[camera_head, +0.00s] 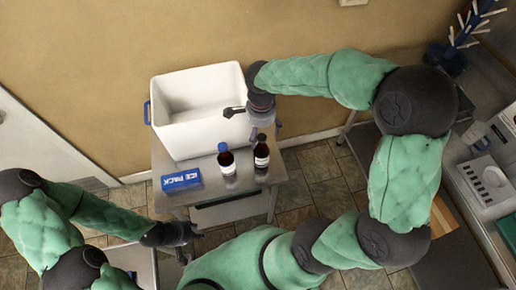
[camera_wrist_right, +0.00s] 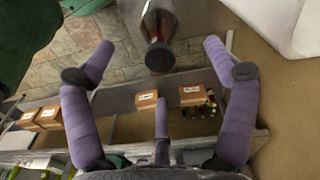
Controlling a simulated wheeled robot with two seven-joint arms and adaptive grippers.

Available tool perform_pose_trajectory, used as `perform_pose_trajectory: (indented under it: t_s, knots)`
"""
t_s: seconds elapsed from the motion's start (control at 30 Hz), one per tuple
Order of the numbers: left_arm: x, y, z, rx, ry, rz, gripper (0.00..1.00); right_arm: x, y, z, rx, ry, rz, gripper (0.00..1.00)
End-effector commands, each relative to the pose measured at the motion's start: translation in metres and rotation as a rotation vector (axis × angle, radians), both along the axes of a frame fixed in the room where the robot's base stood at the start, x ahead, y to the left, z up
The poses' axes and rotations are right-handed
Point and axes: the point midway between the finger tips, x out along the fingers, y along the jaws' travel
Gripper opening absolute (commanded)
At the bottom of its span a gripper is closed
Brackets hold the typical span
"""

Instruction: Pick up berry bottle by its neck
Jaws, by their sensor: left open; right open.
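Two dark bottles stand upright on the metal cart: one with a blue-and-white label (camera_head: 226,160) and one with a black cap (camera_head: 262,153). I cannot tell from the labels which is the berry bottle. My right gripper (camera_head: 257,122) is open and empty above the cart, behind the black-capped bottle, beside the white tub. In the right wrist view its purple fingers (camera_wrist_right: 160,85) are spread, and a bottle with a dark cap and reddish neck (camera_wrist_right: 159,45) is ahead between them, apart from them. My left gripper (camera_head: 178,236) is open and empty at the lower left, off the cart.
A large white tub (camera_head: 200,140) fills the back of the cart (camera_head: 215,192). A blue ice pack box (camera_head: 181,180) lies at the cart's front left. A grey counter with a white device (camera_head: 487,183) is at the right. The right wrist view shows cardboard boxes (camera_wrist_right: 191,95) beyond the fingers.

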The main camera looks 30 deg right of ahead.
Motion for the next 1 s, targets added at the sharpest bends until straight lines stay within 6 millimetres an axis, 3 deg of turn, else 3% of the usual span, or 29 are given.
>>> perform_pose_trajectory:
  t_s: [0.2,0.47,0.7,1.0]
  knots:
    - [-0.001,0.0,-0.006,0.0,0.002,-0.001,0.44,-0.001,0.0,-0.034,0.001,0.004,0.001,0.86]
    - [0.0,0.0,-0.008,0.0,0.001,0.0,0.44,-0.001,-0.001,-0.051,0.002,0.004,0.001,0.86]
    - [0.0,0.0,-0.013,0.0,0.001,0.0,0.44,0.001,-0.004,-0.084,0.002,0.004,0.0,0.86]
    - [0.0,0.0,-0.014,0.0,0.001,0.0,0.44,0.001,-0.003,-0.095,0.001,0.001,0.002,0.86]
